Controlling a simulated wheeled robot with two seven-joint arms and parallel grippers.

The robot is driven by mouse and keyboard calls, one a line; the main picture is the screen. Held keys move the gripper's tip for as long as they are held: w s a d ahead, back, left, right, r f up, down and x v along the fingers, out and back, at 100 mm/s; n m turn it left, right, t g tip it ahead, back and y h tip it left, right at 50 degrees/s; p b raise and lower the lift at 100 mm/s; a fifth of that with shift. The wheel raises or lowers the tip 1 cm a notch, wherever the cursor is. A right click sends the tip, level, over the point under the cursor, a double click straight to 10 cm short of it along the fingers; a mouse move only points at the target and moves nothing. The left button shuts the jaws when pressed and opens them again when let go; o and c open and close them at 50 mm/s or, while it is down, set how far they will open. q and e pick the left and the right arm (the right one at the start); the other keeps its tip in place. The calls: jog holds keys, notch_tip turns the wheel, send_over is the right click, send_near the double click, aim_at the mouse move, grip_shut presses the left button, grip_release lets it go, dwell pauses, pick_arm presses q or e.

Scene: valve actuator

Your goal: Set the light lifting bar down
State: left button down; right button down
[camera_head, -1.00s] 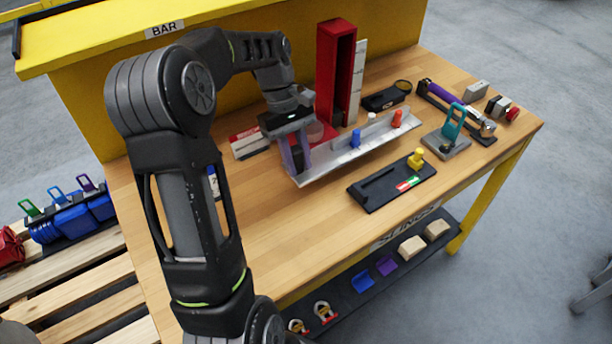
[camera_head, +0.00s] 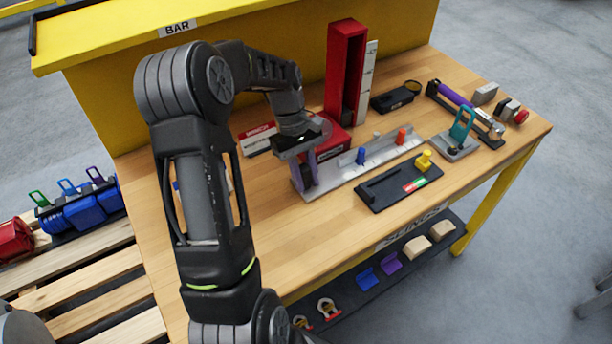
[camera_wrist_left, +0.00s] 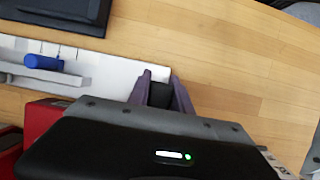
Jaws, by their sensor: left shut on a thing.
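The light lifting bar (camera_head: 385,152) is a long pale grey channel with a blue peg (camera_head: 361,156) and a red peg (camera_head: 401,136). It lies low along the wooden bench top, behind a black tray; I cannot tell whether it rests fully on the wood. My left gripper (camera_head: 306,180), with purple fingers, is shut at the bar's left end. The left wrist view shows the fingers (camera_wrist_left: 157,92) closed around a dark block at the end of the pale bar (camera_wrist_left: 105,72). The gripper body hides part of this end. My right gripper is not in view.
The black tray (camera_head: 375,195) with a yellow knob lies just in front of the bar. A tall red stand (camera_head: 345,75) rises behind it. A teal shackle on a grey base (camera_head: 456,145) and a purple-handled tool (camera_head: 455,95) lie right. The front left bench top (camera_head: 300,235) is clear.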

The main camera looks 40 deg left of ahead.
pick_arm(q)
jog(key=shift+f, duration=0.15)
jog(key=c, duration=1.2)
grip_release()
jog(key=shift+o, duration=0.2)
jog(key=v, duration=0.7)
jog(key=shift+d+r, duration=0.1)
jog(key=shift+r, duration=0.35)
jog(key=shift+o, duration=0.4)
jog(key=shift+f, duration=0.1)
